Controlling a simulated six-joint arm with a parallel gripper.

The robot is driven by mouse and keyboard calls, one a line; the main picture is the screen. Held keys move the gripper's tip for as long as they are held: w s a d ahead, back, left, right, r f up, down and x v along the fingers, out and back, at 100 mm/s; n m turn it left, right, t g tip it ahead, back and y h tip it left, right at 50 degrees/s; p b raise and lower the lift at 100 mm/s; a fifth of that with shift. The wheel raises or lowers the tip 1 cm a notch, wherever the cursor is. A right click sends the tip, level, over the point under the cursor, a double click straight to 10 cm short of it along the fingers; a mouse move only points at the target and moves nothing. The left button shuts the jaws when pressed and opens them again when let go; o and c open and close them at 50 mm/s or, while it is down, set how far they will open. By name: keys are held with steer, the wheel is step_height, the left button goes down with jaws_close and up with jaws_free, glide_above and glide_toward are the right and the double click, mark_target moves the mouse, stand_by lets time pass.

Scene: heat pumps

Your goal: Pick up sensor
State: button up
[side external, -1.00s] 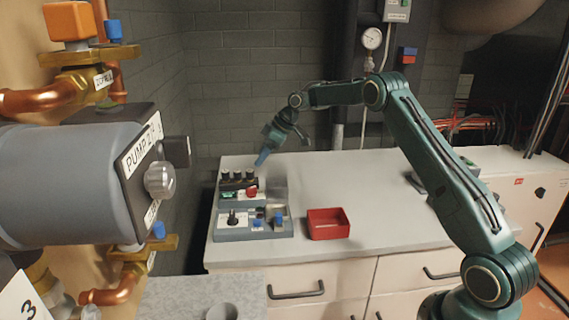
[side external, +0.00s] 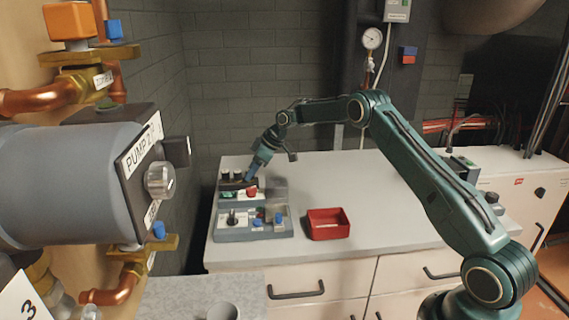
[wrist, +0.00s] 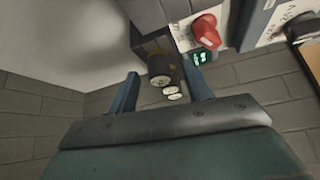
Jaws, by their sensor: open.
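Several dark cylinders with pale end caps stand in a row on the back unit; these may be the sensors, though no label confirms it. In the wrist view the nearest cylinder (wrist: 160,72) shows between my finger tips, with smaller ones behind it. In the side view the row (side external: 225,175) is at the back left of the counter. My gripper (side external: 249,177) is open over the right end of this row, fingers pointing down. In the wrist view my gripper (wrist: 159,68) has its blue fingers apart on either side of the cylinders; I cannot tell whether they touch.
A red knob (side external: 251,191) and a green display (wrist: 200,57) sit close beside the cylinders. A grey control panel (side external: 265,231) lies in front. An open red bin (side external: 328,238) stands to its right. A brick wall (side external: 235,100) rises behind.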

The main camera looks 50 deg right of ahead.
steer(key=shift+f, duration=0.1)
stand_by(0.4)
jaws_close()
step_height(320, 180, up, 10)
stand_by(0.8)
stand_by(0.6)
steer(key=s+d, duration=0.3)
steer(key=s, duration=0.5)
steer(key=shift+s, duration=0.25)
